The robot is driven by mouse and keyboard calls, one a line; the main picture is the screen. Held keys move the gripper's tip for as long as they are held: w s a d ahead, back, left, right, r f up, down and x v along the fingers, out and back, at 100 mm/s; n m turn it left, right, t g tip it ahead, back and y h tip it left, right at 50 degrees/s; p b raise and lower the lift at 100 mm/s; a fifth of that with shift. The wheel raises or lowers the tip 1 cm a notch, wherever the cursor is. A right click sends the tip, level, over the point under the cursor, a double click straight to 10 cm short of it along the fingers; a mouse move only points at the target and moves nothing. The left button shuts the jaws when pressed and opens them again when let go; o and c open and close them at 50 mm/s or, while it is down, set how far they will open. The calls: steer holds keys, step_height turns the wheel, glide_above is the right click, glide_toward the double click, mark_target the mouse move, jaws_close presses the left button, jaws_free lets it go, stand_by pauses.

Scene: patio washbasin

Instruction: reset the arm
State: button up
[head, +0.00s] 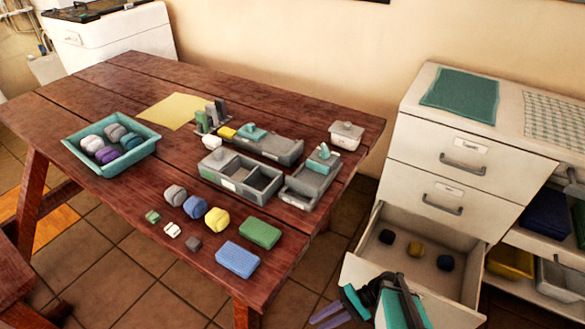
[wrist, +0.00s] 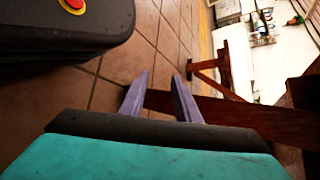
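My gripper shows in the head view (head: 328,313) at the bottom edge, in front of the open drawer and low beside the table's near right end. Its lavender fingers point left. In the wrist view my gripper (wrist: 160,76) has its two fingers apart with nothing between them. Beyond them are floor tiles and a dark wooden beam. Part of my arm is cut off by the bottom of the head view.
The wooden table (head: 75,100) holds a teal tray (head: 150,151), grey boxes, a blue sponge (head: 238,259), a green sponge (head: 260,232) and several small lumps. The white cabinet's lower drawer (head: 463,268) stands open with three small items inside. Tiled floor (head: 120,270) is clear left of my gripper.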

steer(key=s+r+n+g+h+p, duration=0.2)
steer(key=s+n+g+h+p, duration=0.1)
steer(key=s+h+p, duration=0.5)
steer(key=d+f+m+t+h+b, duration=0.1)
steer(key=d+f+t+h, duration=0.1)
steer(key=d, duration=0.5)
steer(key=shift+w+d+f+h, duration=0.2)
steer(key=shift+w+f+h, duration=0.25)
steer(key=shift+h, duration=0.55)
